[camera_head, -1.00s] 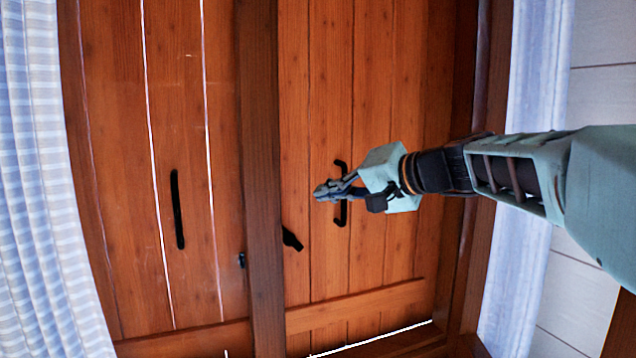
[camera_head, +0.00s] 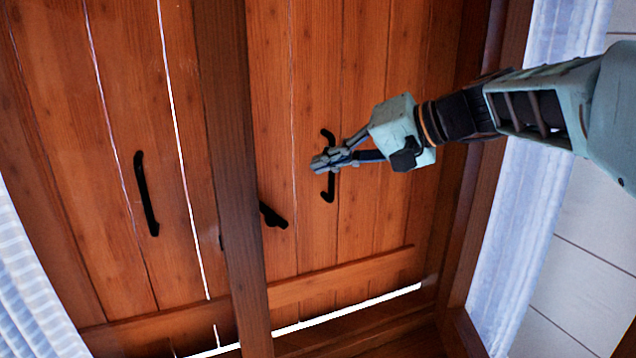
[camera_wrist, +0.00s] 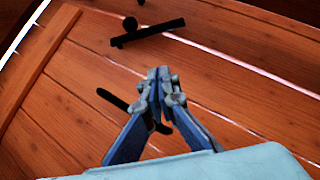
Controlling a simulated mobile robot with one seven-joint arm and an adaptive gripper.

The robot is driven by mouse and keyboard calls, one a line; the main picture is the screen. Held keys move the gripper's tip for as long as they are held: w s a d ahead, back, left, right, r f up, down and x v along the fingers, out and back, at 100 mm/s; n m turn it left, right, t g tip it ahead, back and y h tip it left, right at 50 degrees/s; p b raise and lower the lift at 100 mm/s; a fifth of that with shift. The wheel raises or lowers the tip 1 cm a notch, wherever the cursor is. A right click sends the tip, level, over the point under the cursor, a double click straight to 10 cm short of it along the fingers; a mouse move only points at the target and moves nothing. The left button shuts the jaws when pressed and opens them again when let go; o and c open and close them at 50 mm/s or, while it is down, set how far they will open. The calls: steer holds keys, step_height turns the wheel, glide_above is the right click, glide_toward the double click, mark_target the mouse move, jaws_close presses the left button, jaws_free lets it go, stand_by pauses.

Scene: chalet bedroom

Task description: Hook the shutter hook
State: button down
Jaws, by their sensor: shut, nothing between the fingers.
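The black shutter hook (camera_head: 272,215) is on the right wooden shutter, just right of the dark middle post (camera_head: 228,160), its lower end slanting right. It seems to be the black bar with a round knob (camera_wrist: 148,32) at the top of the wrist view. A small black piece at the post's left edge (camera_head: 221,241) is mostly hidden. My gripper (camera_head: 318,163) is shut and empty, in front of the right shutter's black handle (camera_head: 328,193), above and right of the hook. In the wrist view my fingertips (camera_wrist: 160,75) are together, apart from the hook. Handle contact is unclear.
The left shutter carries a black handle (camera_head: 146,195). Pale curtains hang at the left (camera_head: 35,285) and right (camera_head: 525,190). A window frame (camera_head: 480,170) and white wall (camera_head: 575,260) lie right. Bright gaps show between boards and along the bottom.

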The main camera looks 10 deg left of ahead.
glide_toward(263, 210)
steer(key=w+a+r, duration=0.1)
steer(key=w, duration=0.1)
steer(key=w+a+r, duration=0.2)
steer(key=shift+a+p, duration=0.15)
steer(key=shift+p, duration=0.2)
steer(key=shift+s+a+f, duration=0.25)
steer(key=shift+a+f, duration=0.3)
steer(key=shift+a, duration=0.05)
steer(key=shift+s+a+f, duration=0.3)
steer(key=shift+a+f, duration=0.25)
steer(key=shift+a, duration=0.05)
steer(key=shift+s+a+f, duration=0.1)
steer(key=shift+a+f, duration=0.2)
steer(key=shift+f, duration=0.05)
steer(key=a, duration=0.1)
steer(key=s+f+n+h+b, duration=0.1)
steer(key=a+h+b, duration=0.1)
steer(key=shift+s+a+f+t, duration=0.3)
steer(key=shift+s+a+f, duration=0.05)
steer(key=shift+r, duration=0.1)
